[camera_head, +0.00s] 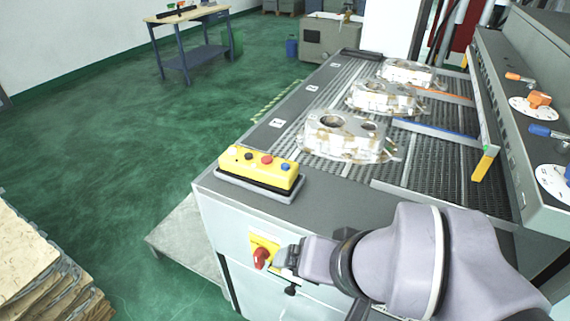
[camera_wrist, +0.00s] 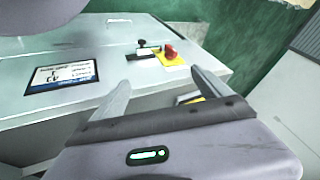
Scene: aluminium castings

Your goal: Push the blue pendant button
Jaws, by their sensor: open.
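The yellow pendant (camera_head: 256,171) lies in a grey tray on the near left corner of the machine top in the head view. My gripper (camera_head: 284,262) is below the pendant, by the machine's front panel, just right of a red rotary switch. In the wrist view my gripper (camera_wrist: 158,84) is open, its two fingers spread with nothing held between them. The blue button cannot be made out in the wrist view.
The red switch (camera_wrist: 171,51) on its yellow plate and a black handle (camera_wrist: 143,47) stick out from the front panel. Several castings (camera_head: 345,137) lie on the conveyor behind the pendant. Stacked cardboard (camera_head: 45,270) stands at lower left. Green floor is open to the left.

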